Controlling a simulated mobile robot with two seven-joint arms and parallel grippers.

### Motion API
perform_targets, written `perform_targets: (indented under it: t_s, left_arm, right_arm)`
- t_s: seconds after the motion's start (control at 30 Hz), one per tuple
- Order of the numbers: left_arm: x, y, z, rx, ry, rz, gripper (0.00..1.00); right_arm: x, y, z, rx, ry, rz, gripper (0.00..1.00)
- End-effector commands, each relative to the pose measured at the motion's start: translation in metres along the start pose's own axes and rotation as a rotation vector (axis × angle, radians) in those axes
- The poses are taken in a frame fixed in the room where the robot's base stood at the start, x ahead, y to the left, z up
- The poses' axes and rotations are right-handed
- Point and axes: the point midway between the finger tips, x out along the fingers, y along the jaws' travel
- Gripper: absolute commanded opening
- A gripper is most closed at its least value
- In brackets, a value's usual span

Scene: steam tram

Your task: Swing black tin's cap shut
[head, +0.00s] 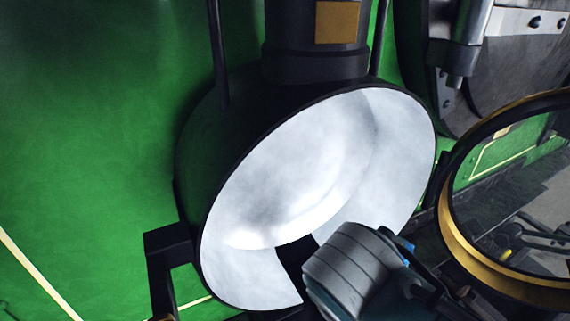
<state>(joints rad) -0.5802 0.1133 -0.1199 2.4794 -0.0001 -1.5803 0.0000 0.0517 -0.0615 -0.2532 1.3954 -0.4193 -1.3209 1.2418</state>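The black tin (195,150) is a round, lamp-like housing with its wide mouth facing me, and its white inside (300,170) is bare to view. Its cap (452,235) appears to be the brass-rimmed round pane at the right. The cap stands open, swung out beside the mouth, and its right part is cut off by the frame. A grey, rounded part of one of my arms (350,270) is at bottom centre, in front of the mouth's lower right edge. Dark parts of it reach toward the cap's lower rim. Fingertips are not clear, nor is any contact.
A green panel (90,130) with cream lines lies behind the tin. A black bracket (165,245) is at lower left. A black chimney (315,60) with a brass plate (337,22) rises above. Dark metal fittings (500,60) crowd the upper right.

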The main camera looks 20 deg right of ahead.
Motion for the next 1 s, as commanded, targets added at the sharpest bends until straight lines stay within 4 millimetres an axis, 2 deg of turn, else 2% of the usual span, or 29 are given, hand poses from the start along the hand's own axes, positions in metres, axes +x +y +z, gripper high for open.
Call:
perform_targets:
  t_s: [0.3,0.8,1.0]
  left_arm:
    - [0.0001,-0.0009,0.0004,0.004,-0.001,-0.003,0.58]
    - [0.0001,-0.0025,0.0006,0.01,-0.001,-0.007,0.58]
    - [0.0,-0.0025,0.0006,0.009,-0.001,-0.007,0.58]
  right_arm:
    - [0.0027,-0.0002,-0.0003,0.001,0.001,-0.001,0.55]
    - [0.0025,-0.0001,0.0,0.0,0.0,-0.001,0.0]
    - [0.0024,-0.0001,0.0,0.0,0.0,0.0,0.0]
